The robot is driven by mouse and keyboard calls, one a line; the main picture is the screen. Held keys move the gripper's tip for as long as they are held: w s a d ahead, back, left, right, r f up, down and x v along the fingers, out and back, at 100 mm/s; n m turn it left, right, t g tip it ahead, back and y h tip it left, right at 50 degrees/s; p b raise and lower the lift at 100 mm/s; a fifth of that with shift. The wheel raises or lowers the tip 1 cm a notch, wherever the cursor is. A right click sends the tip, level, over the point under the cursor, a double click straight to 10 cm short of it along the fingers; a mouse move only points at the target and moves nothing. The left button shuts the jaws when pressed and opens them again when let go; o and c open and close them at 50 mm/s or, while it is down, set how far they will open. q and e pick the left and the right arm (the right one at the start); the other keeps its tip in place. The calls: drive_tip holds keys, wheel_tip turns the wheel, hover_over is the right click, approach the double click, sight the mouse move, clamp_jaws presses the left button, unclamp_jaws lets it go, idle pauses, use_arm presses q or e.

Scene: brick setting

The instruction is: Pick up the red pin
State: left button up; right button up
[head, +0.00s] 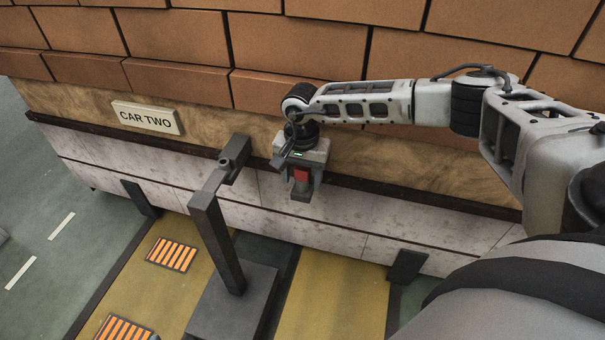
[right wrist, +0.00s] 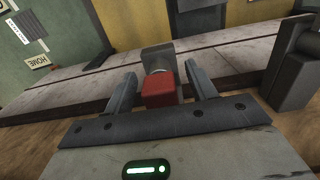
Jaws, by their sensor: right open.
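The red pin (head: 301,175) shows as a small red block in the head view, at the wall ledge right of the dark post. It also shows in the right wrist view (right wrist: 158,92), between my two fingers. A grey block-like holder (right wrist: 158,57) is just beyond the pin, and its contact with the pin is partly hidden. My right gripper (head: 301,179) is open around the pin. In the right wrist view, my right gripper (right wrist: 158,76) has one finger on each side of the pin, with gaps visible. My left gripper is not in view.
A dark post (head: 216,240) with a bracket on top stands left of my right gripper, on a grey base. A brick wall (head: 180,40) rises behind the ledge. A CAR TWO sign (head: 146,117) is on the left. Yellow floor (head: 330,295) lies below.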

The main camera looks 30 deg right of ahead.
drive_tip(key=shift+f, duration=0.15)
drive_tip(key=c, duration=1.2)
